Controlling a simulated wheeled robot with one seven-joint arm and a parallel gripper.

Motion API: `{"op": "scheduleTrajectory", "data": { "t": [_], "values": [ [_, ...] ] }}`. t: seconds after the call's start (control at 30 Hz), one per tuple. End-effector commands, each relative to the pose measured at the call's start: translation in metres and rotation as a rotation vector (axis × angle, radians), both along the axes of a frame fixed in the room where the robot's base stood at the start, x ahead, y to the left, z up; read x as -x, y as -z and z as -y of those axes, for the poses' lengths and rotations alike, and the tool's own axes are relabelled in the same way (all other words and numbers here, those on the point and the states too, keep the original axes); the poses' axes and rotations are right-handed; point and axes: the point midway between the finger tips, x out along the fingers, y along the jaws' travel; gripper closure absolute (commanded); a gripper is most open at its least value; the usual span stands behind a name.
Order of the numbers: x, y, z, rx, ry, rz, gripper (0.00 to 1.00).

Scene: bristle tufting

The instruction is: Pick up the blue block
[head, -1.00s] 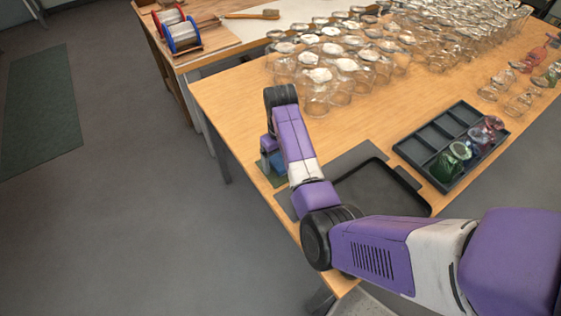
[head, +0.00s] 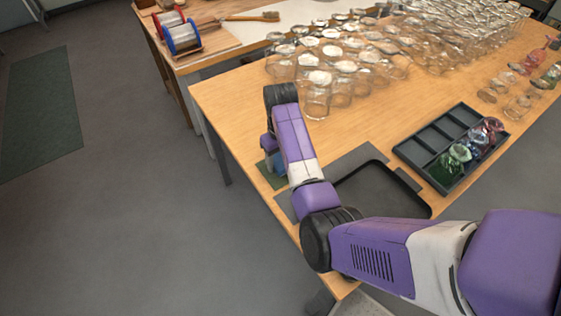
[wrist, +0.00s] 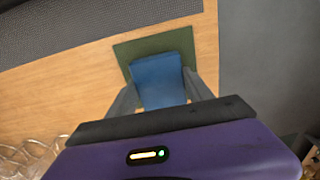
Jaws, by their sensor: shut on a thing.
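The blue block (wrist: 160,80) is between the two fingers of my gripper (wrist: 157,97) in the wrist view. My gripper is shut on it, with one finger against each side. Below the block is a green mat (wrist: 125,50) on the wooden table. In the head view my arm hides most of the block, and a bit of blue (head: 278,162) shows beside the arm. The green mat (head: 268,178) shows there at the table's left edge. I cannot tell whether the block touches the mat.
A black tray (head: 425,208) lies right of the arm. A dark compartment tray (head: 405,150) holds several coloured glass pieces further right. Many clear glass jars (head: 318,95) stand behind my gripper. The table's edge is close on the left.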

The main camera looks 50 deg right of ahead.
Motion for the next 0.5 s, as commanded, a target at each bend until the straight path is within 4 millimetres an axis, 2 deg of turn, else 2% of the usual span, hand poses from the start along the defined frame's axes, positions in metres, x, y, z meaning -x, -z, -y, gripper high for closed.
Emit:
{"op": "scheduleTrajectory", "data": {
  "t": [0.17, 0.5],
  "values": [
    [-0.001, -0.027, 0.001, 0.002, 0.001, 0.005, 0.83],
    [-0.001, -0.106, 0.000, 0.001, -0.001, 0.002, 0.83]
  ]
}}
